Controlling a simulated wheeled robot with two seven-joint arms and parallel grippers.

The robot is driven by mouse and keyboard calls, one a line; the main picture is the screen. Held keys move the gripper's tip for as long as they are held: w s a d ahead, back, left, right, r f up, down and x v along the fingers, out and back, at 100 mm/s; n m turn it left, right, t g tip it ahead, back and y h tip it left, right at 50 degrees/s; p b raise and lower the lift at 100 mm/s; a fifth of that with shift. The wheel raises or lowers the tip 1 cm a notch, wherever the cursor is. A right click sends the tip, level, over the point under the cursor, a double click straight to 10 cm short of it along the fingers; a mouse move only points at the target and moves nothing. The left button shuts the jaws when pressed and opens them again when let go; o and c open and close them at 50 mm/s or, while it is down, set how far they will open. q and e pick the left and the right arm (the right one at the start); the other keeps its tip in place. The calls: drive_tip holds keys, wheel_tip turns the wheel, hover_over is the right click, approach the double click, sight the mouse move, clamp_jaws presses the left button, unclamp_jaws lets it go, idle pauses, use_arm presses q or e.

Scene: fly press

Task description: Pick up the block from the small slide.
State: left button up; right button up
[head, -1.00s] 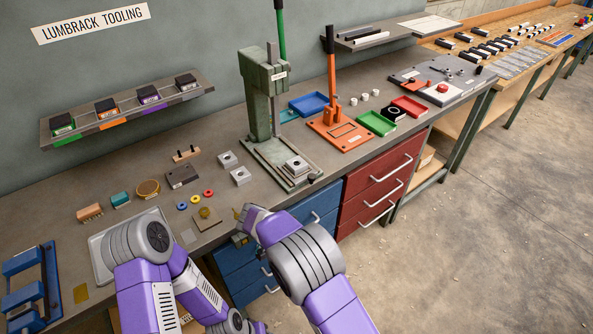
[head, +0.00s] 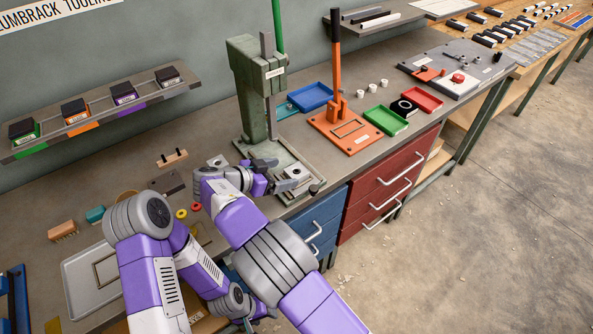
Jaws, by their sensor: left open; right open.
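The green fly press (head: 250,95) stands on the bench. On its base plate (head: 310,162), the pale metal block (head: 293,172) with a dark hole on top sits on the small slide near the front edge. My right gripper (head: 272,176) is open beside the block, on its left, with its fingers pointing toward it. A finger shows close to the block, but I cannot tell whether it touches. The gripper and wrist hide part of the slide. My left gripper (head: 264,311) is open, low in front of the bench and away from the block.
An orange-handled press (head: 345,130) stands right of the green press, with blue (head: 311,97), green (head: 387,121) and red (head: 423,99) trays around it. A grey tray (head: 85,275) lies at the left.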

sight(296, 170)
drive_tip(key=shift+w+d+f, duration=0.1)
drive_tip(key=shift+d+f, duration=0.1)
drive_tip(key=shift+d, duration=0.2)
drive_tip(key=x, duration=0.4)
drive_tip(key=shift+w+f+b, duration=0.1)
drive_tip(key=shift+f+b, duration=0.05)
drive_tip(key=shift+b, duration=0.15)
drive_tip(key=c, duration=1.3)
